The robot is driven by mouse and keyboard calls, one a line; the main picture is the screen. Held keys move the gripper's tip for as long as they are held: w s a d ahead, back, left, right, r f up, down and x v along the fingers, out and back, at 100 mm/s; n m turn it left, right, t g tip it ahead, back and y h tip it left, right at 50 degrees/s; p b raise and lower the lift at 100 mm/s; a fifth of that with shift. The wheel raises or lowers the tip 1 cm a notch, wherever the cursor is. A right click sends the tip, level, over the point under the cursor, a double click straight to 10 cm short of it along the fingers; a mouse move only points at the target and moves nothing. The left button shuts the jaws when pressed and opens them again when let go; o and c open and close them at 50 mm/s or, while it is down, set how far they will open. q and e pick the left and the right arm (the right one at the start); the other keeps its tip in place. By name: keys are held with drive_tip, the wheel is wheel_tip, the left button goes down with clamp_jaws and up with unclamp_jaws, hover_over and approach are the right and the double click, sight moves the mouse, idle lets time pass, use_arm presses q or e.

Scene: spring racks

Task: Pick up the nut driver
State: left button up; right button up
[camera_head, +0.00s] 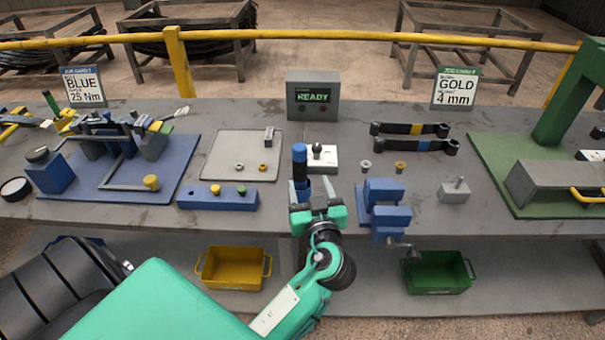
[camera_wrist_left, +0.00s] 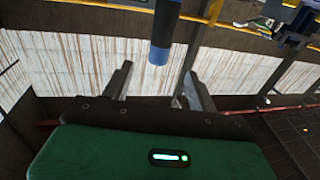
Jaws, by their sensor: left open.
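The nut driver (camera_head: 299,158) appears to be the upright tool with a blue handle and dark band near the middle of the bench. Its lower part is partly hidden by my left gripper. Nothing is seen held, and I cannot tell whether a finger touches the tool. My right gripper is not in view.
A blue vise (camera_head: 385,193) stands close right of the gripper. A white button box (camera_head: 322,160) is behind it. A blue block (camera_head: 217,198) and grey tray (camera_head: 226,150) lie left. Yellow (camera_head: 234,268) and green (camera_head: 437,272) bins are below. A READY display (camera_head: 313,96) stands at the back.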

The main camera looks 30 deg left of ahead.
sight(301, 161)
use_arm(q)
drive_tip(key=p+x, duration=0.2)
drive_tip(key=x, duration=0.4)
drive_tip(key=shift+w+a, duration=0.25)
drive_tip(key=shift+a, duration=0.05)
drive_tip(key=shift+w+a+f, duration=0.1)
drive_tip(key=shift+w+a, duration=0.3)
drive_tip(key=shift+a, duration=0.05)
drive_tip(key=p+x, duration=0.3)
drive_tip(key=x, duration=0.1)
drive_tip(key=shift+w+a+f, duration=0.1)
drive_tip(key=shift+w+a, duration=0.1)
drive_tip(key=shift+w+a+f, duration=0.15)
drive_tip(key=shift+w+a, duration=0.1)
drive_tip(key=shift+c, duration=0.2)
drive_tip(key=c, duration=1.1)
drive_tip(key=shift+c, duration=0.6)
